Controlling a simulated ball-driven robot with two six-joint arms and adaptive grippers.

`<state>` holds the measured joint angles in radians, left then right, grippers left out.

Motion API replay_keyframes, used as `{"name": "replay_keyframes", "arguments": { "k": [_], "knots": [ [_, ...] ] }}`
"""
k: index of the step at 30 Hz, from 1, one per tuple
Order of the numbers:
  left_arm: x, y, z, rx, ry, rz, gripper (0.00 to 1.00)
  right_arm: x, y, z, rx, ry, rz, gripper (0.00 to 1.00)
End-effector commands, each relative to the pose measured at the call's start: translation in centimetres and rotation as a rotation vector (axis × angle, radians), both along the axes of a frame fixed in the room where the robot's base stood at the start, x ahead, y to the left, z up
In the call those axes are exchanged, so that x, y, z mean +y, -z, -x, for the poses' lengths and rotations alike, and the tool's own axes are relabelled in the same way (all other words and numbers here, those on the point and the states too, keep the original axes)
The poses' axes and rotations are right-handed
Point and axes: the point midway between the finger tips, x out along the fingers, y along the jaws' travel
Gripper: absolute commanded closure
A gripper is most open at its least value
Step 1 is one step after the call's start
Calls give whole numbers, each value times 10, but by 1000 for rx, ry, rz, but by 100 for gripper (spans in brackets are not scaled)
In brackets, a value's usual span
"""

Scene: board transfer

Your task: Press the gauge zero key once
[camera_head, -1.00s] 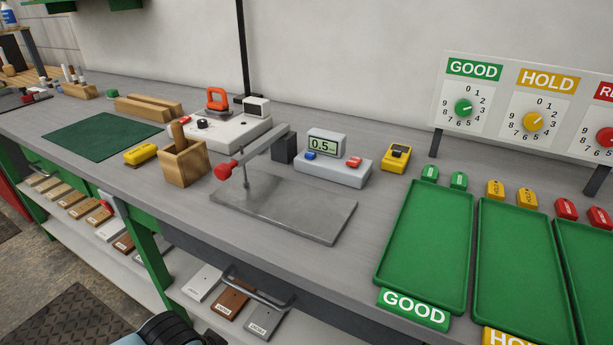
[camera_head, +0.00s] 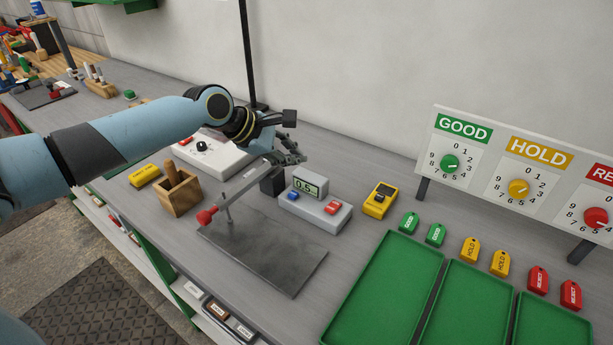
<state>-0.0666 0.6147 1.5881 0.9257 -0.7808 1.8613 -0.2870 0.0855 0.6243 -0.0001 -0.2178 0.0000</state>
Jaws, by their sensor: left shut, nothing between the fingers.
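The gauge (camera_head: 315,211) is a light grey box on the bench with a small display (camera_head: 307,186) reading about 0.5. It has a blue key (camera_head: 293,196) on the left and a red key (camera_head: 332,207) on the right; I cannot read which is the zero key. My left arm reaches in from the left, and my left gripper (camera_head: 297,158) is shut and empty. In the picture it is just above and behind the display, apart from both keys. My right gripper is not in view.
A metal plate (camera_head: 265,257) with a red-knobbed lever (camera_head: 206,216) stands in front of the gauge. A yellow device (camera_head: 380,200) is to its right. A wooden box (camera_head: 180,194) is left. Green trays (camera_head: 385,290) and colored tags lie at right, below a dial board (camera_head: 490,165).

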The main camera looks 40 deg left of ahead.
Motion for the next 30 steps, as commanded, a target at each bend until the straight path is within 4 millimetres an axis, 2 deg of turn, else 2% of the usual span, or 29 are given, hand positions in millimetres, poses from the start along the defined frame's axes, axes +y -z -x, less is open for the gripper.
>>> {"name": "replay_keyframes", "arguments": {
  "k": [1, 3, 6, 17, 23, 30],
  "knots": [
    [4, -3, -3, -1, -22, 19, 100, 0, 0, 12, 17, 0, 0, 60],
    [6, -5, -5, -2, -40, 35, 100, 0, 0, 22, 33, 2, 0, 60],
    [6, -5, -5, -2, -44, 39, 100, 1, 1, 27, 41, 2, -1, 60],
    [5, -2, -5, -1, -41, 39, 100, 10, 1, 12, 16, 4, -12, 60],
    [5, 14, -5, 0, -42, 39, 100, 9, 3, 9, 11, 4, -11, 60],
    [5, 45, -4, -1, -39, 35, 100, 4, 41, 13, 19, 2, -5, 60]
  ]
}}
